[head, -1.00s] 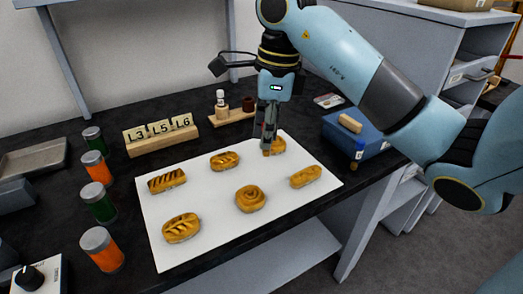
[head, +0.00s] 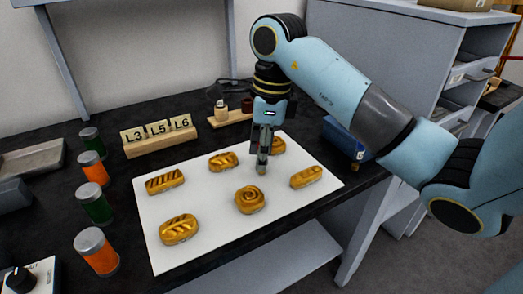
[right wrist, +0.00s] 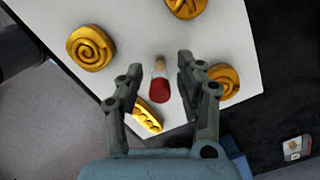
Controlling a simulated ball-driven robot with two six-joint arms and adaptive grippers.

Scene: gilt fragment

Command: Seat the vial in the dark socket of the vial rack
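A small vial (right wrist: 159,88) with red contents and a cork shows in the right wrist view, over the white board (right wrist: 235,40). My right gripper (right wrist: 160,72) is open, with one finger on each side of the vial and a gap on both sides. In the head view, my right gripper (head: 262,170) points down over the board between the pastries; I cannot make out the vial there. The wooden vial rack (head: 228,119) stands behind it, with a dark socket (head: 247,105) at right and a pale holder with a small bottle (head: 221,110) at left. My left gripper is not in view.
Several pastries lie on the board, including a spiral one (head: 249,199) close in front of my gripper. Lettered blocks (head: 158,130) stand at the back left. Several lidded jars (head: 95,203) line the left. A blue box (head: 345,140) stands at the right.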

